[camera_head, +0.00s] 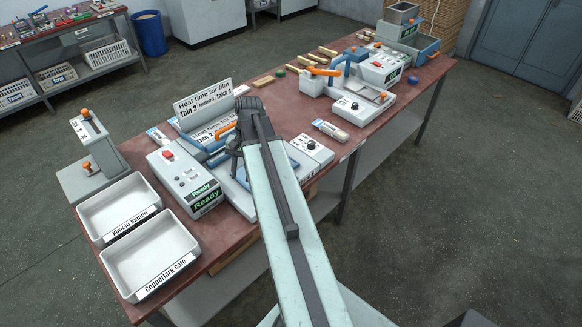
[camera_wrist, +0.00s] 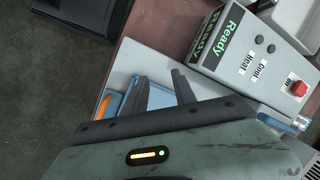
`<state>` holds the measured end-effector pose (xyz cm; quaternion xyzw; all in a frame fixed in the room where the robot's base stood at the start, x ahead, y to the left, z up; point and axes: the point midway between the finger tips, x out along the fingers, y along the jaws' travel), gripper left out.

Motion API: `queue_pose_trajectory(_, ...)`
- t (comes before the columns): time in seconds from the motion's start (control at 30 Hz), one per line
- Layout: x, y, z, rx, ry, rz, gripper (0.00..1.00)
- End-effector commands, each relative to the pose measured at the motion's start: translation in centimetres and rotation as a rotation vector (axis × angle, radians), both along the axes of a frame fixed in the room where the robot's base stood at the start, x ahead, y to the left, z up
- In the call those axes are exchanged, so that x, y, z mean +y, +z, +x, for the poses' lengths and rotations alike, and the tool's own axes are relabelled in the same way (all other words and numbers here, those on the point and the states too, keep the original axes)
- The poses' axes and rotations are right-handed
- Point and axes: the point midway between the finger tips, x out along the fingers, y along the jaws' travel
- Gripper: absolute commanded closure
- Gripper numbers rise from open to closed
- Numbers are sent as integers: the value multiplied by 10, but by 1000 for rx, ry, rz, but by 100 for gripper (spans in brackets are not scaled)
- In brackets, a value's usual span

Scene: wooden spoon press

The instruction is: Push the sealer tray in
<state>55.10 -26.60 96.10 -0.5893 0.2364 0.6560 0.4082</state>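The sealer is a grey control box (camera_head: 187,180) with a red button and green "Ready" labels. It also shows in the wrist view (camera_wrist: 262,52). Beside it is a low pale base with blue parts, which I take to be the sealer tray (camera_head: 232,192); my arm hides much of it. In the wrist view a pale surface with a blue edge (camera_wrist: 117,103) and an orange piece (camera_wrist: 102,106) lie left of my fingers. Contact cannot be told.
A sign about film heat times (camera_head: 204,103) stands behind the sealer. Two white bins (camera_head: 150,254) sit at the near left table corner. A small grey box with a dial (camera_head: 311,150) is right of my arm. Another machine (camera_head: 360,103) stands farther right.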

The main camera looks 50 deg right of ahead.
Motion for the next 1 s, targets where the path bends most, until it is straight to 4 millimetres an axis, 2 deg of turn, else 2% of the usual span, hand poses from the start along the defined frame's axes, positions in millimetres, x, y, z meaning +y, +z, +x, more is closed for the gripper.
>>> queue_pose_trajectory(0.03, -46, 8, -15, 8, -136, 36, 67)
queue_pose_trajectory(0.1, -92, 14, -38, 16, -297, 86, 67)
queue_pose_trajectory(0.2, -141, 21, -70, 24, -473, 142, 67)
queue_pose_trajectory(0.3, -168, 25, -92, 27, -579, 178, 67)
queue_pose_trajectory(0.43, -180, 27, -102, 28, -629, 197, 67)
queue_pose_trajectory(0.63, -178, 20, -102, 29, -629, 196, 67)
queue_pose_trajectory(0.77, -172, 3, -99, 29, -629, 196, 67)
queue_pose_trajectory(1.0, -156, -38, -91, 28, -627, 195, 67)
